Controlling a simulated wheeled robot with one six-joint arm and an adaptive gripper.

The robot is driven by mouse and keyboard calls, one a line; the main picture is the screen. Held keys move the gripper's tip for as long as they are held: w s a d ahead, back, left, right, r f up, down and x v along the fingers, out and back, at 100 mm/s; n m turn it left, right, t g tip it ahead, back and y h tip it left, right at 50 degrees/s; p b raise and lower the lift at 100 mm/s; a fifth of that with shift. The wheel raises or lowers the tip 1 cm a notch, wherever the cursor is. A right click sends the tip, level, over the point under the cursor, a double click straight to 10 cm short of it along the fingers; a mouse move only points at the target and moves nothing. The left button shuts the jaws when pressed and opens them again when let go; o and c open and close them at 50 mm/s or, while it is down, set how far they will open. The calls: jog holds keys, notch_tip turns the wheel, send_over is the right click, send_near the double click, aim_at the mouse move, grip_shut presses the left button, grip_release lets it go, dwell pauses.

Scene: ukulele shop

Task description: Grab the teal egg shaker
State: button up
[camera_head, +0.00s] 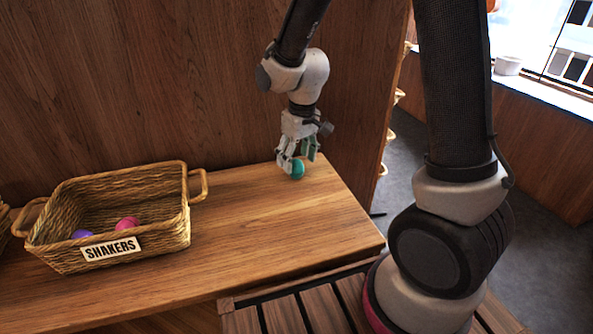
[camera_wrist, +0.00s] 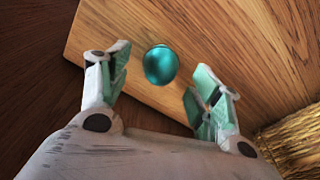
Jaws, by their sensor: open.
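The teal egg shaker (camera_head: 297,170) rests on the wooden counter (camera_head: 270,218), near its back right corner. My gripper (camera_head: 298,163) points down at it from above, with its fingers close around the egg in the head view. In the wrist view, my gripper (camera_wrist: 158,88) is open, and the teal egg (camera_wrist: 160,65) shows between and slightly beyond the two fingertips. Bare counter shows between the egg and each finger in that view. Nothing is held.
A wicker basket (camera_head: 123,248) labelled SHAKERS stands on the counter to the left, holding a pink egg (camera_head: 127,224) and a purple egg (camera_head: 82,234). A wooden wall (camera_head: 150,80) rises behind the counter. The counter between basket and gripper is clear.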

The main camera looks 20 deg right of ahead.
aim_at(297, 160)
notch_tip(297, 160, down, 4)
jog(key=shift+w+r, duration=0.1)
jog(key=shift+r, duration=0.15)
jog(key=shift+c, duration=0.4)
jog(key=c, duration=1)
jog(key=shift+c, duration=0.2)
